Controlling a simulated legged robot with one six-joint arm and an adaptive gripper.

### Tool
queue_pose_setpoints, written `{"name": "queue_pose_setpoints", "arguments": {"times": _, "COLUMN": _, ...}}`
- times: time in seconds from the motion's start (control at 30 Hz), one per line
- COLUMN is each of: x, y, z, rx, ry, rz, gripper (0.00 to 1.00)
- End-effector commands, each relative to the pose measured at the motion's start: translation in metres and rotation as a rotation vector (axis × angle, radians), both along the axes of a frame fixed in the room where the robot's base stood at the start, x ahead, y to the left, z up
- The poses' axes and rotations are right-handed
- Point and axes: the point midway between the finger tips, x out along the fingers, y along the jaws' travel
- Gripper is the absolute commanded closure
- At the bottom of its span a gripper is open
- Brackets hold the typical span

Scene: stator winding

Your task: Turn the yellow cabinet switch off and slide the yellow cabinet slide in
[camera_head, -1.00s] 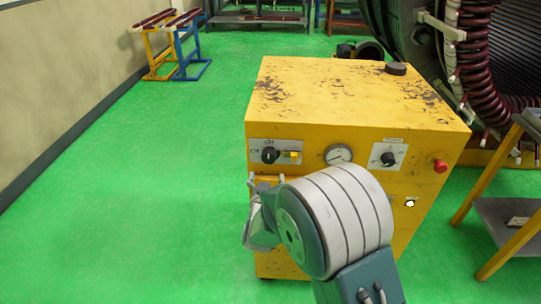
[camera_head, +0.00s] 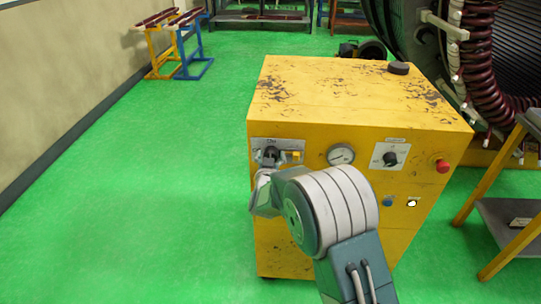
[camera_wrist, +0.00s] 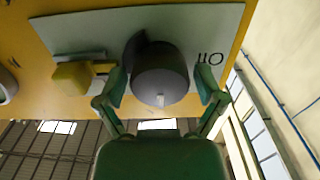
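The yellow cabinet (camera_head: 340,115) stands ahead of me. Its black switch knob (camera_head: 270,152) is at the upper left of the front, on a grey plate. My gripper (camera_head: 267,172) is at this knob in the head view. In the wrist view the knob (camera_wrist: 160,72) sits between my two open fingers (camera_wrist: 161,88), with visible gaps. An inverted "Off" label is to its right there. A small yellow block (camera_head: 297,156) on the same plate, possibly the slide, is beside the knob; it also shows in the wrist view (camera_wrist: 73,78), apart from my fingers.
A gauge (camera_head: 340,154), a second black dial (camera_head: 390,159), a red button (camera_head: 442,166) and small blue and white buttons share the cabinet front. A yellow-legged stand (camera_head: 490,190) is at right. Green floor (camera_head: 130,220) is free at left.

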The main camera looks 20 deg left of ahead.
Motion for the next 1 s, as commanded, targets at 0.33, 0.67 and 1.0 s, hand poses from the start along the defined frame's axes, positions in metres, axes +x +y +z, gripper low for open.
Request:
{"name": "queue_pose_setpoints", "arguments": {"times": 0.33, "x": 0.0005, "y": 0.0012, "z": -0.0001, "rx": -0.003, "ry": -0.002, "rz": 0.001, "gripper": 0.82}}
{"name": "queue_pose_setpoints", "arguments": {"times": 0.67, "x": 0.0006, "y": 0.0021, "z": 0.0002, "rx": -0.102, "ry": -0.026, "rz": 0.001, "gripper": 0.82}}
{"name": "queue_pose_setpoints", "arguments": {"times": 1.0, "x": 0.0004, "y": 0.0037, "z": 0.0005, "rx": -0.378, "ry": -0.094, "rz": 0.002, "gripper": 0.82}}
